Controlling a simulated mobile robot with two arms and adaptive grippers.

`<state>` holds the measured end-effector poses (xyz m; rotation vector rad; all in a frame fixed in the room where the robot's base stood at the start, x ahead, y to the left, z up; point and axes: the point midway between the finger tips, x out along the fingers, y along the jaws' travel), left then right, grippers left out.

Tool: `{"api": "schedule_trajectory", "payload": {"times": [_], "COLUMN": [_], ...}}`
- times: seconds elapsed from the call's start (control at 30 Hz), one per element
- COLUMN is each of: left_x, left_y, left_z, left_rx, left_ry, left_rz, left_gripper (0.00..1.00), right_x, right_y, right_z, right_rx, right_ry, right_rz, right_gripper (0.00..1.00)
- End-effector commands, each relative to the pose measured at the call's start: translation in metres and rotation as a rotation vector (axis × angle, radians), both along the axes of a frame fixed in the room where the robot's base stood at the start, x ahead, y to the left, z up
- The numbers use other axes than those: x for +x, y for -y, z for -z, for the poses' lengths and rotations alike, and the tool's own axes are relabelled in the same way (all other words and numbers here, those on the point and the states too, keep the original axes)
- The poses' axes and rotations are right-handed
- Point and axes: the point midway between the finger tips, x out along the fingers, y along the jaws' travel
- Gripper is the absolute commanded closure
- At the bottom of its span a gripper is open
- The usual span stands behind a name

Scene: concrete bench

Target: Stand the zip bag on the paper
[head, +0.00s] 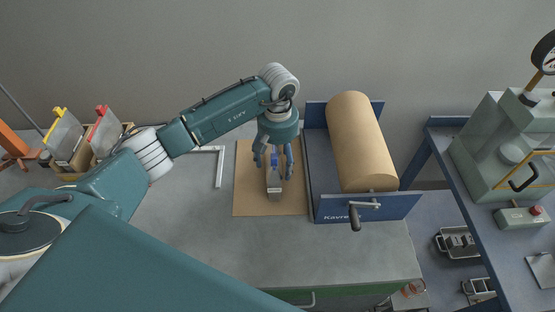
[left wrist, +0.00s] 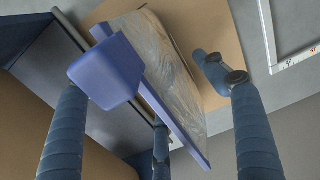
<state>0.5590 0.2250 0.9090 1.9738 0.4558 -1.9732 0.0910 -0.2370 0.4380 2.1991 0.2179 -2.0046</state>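The zip bag (head: 274,183) is clear with a blue closure and stands roughly upright over the brown paper (head: 244,198). Its lower edge appears to be on the paper. In the left wrist view the blue strip of the bag (left wrist: 168,112) runs diagonally, with a large blue tab near the camera. My left gripper (head: 274,164) is above the paper with its fingers spread around the bag's top. In the left wrist view a gap shows between the right-hand finger and the bag; the left-hand fingertip is hidden behind the blue tab. My right gripper is out of view.
A brown paper roll (head: 357,140) in a blue dispenser with a crank (head: 355,215) stands right beside the paper. A white angle ruler (head: 219,168) lies to its left. Bags with yellow (head: 62,132) and red tops (head: 102,128) stand in wooden holders. The bench front is clear.

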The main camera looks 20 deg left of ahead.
Motion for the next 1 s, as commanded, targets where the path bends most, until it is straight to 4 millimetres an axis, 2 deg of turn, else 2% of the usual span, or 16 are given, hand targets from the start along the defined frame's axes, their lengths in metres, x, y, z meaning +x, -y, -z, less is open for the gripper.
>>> {"api": "schedule_trajectory", "payload": {"times": [0.27, 0.33, 0.8, 1.0], "left_x": [0.0, 0.002, 0.001, 0.0], "left_y": [0.0, 0.0, 0.0, 0.0], "left_z": [-0.005, -0.01, -0.102, -0.12], "left_rx": [0.0, -0.001, 0.001, 0.001], "left_ry": [0.0, 0.005, 0.004, 0.0], "left_rz": [-0.001, 0.0, 0.001, 0.0], "left_gripper": [0.28, 0.28, 0.28, 0.28], "right_x": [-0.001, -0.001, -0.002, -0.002], "right_y": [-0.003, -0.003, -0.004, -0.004], "right_z": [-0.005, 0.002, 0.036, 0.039], "right_rx": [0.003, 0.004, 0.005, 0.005], "right_ry": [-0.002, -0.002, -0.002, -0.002], "right_rz": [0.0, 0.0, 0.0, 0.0], "right_gripper": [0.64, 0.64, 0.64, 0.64]}}
